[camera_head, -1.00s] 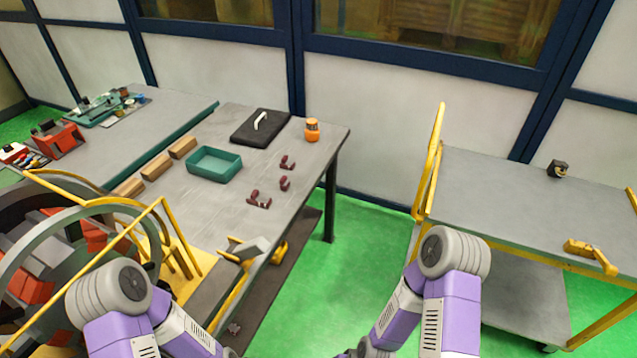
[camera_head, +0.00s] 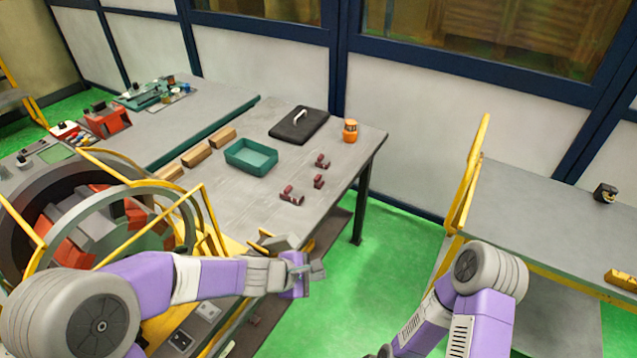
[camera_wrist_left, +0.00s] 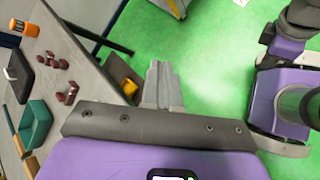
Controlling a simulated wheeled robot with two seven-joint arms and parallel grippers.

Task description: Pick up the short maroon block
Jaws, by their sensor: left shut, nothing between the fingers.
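Three maroon blocks lie on the grey table. The short maroon block (camera_head: 318,181) is the smallest and lies between the other two; it also shows in the left wrist view (camera_wrist_left: 63,64). A maroon block (camera_head: 322,161) lies behind it, and a longer maroon block (camera_head: 291,196) lies to its front left. My left gripper (camera_head: 318,269) is shut and empty, beyond the table's front right edge and apart from the blocks. Its fingers (camera_wrist_left: 161,82) sit together over the green floor in the left wrist view. My right arm shows at lower right, but its gripper is hidden.
A teal bin (camera_head: 251,157), a black board (camera_head: 298,125) with a white handle and an orange jar (camera_head: 350,131) stand on the table. Wooden blocks (camera_head: 196,155) lie at left. A yellow-framed stator stand (camera_head: 105,215) is at front left. A yellow-railed cart (camera_head: 535,215) stands at right.

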